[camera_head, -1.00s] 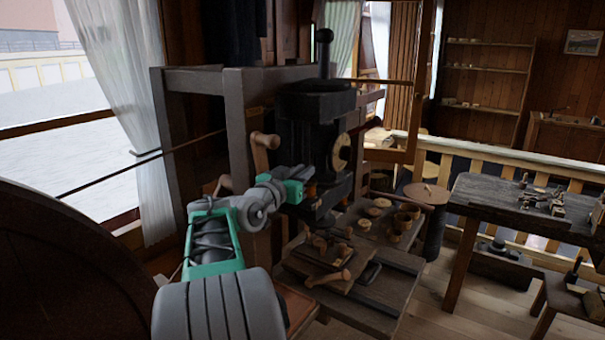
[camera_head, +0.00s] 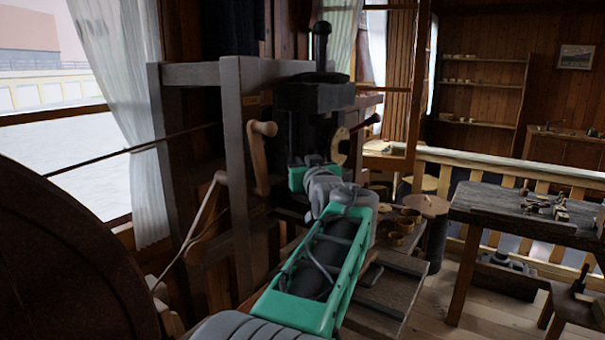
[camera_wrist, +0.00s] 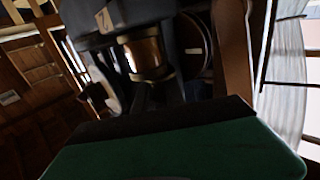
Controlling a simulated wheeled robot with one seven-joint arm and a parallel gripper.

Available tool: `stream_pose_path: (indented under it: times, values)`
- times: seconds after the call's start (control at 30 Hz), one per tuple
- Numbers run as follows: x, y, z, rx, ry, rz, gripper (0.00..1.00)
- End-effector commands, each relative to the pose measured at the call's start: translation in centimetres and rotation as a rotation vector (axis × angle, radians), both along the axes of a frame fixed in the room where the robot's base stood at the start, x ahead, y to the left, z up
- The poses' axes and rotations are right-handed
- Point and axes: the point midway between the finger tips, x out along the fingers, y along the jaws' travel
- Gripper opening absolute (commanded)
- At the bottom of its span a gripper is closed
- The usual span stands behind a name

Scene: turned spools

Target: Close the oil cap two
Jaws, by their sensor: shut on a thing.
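A brass-coloured cylinder (camera_wrist: 148,55), which looks like the oil cap, shows in the wrist view under a dark machine part. My gripper (camera_wrist: 163,90) reaches up to it with dark fingers and is shut on it. The finger contact is dark and partly hidden by the green gripper body. In the head view my arm reaches to the dark machine (camera_head: 316,98), and my green gripper body is against its lower front. The fingertips and the cap are hidden there. I cannot tell whether the cap is open or closed.
A wooden frame (camera_head: 236,130) with a wooden handle stands left of the machine. Wooden cups (camera_head: 402,228) sit on a low bench right of my arm. A workbench (camera_head: 520,210) with tools stands further right. Some floor between them is clear.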

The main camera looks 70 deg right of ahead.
Motion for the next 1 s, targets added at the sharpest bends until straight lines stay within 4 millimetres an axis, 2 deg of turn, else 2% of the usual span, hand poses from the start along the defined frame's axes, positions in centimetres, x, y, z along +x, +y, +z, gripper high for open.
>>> stream_pose_path:
  times: [0.03,0.5,1.0]
  values:
    - [-0.43,-0.44,-0.26,0.003,0.0,0.034,0.0]
    - [0.09,-0.7,0.26,0.006,-0.001,0.402,0.0]
    - [0.29,-0.67,0.01,0.003,-0.001,0.509,0.0]
